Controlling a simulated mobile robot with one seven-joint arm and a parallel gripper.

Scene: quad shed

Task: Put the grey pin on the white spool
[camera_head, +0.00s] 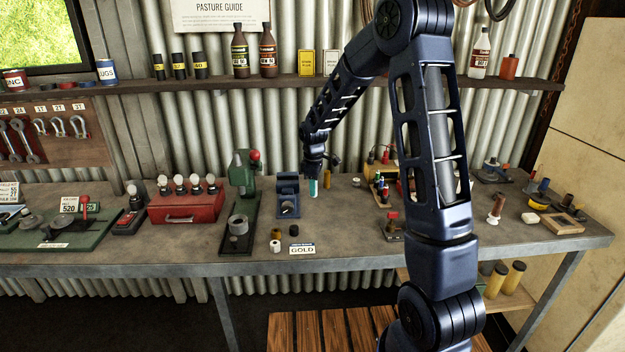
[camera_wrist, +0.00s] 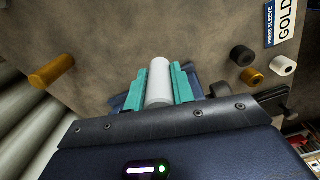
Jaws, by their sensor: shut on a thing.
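My gripper (camera_head: 313,188) has teal fingers and is above the bench, just right of a blue fixture. In the wrist view my gripper (camera_wrist: 160,85) is shut on a pale grey cylinder, which I take as the grey pin (camera_wrist: 160,78). Its far end sticks out past the fingers. The white spool (camera_head: 275,246) stands on the bench near the front edge, left of the GOLD sign. In the wrist view the white spool (camera_wrist: 283,66) shows a dark hole in its end. The gripper is apart from it.
A gold sleeve (camera_head: 304,233) and a dark sleeve (camera_wrist: 242,55) are near the white spool. A green press (camera_head: 240,190) stands left of the blue fixture (camera_head: 288,185). A brass cylinder (camera_wrist: 52,70) is on the bench. The GOLD sign (camera_head: 302,249) lies at the front.

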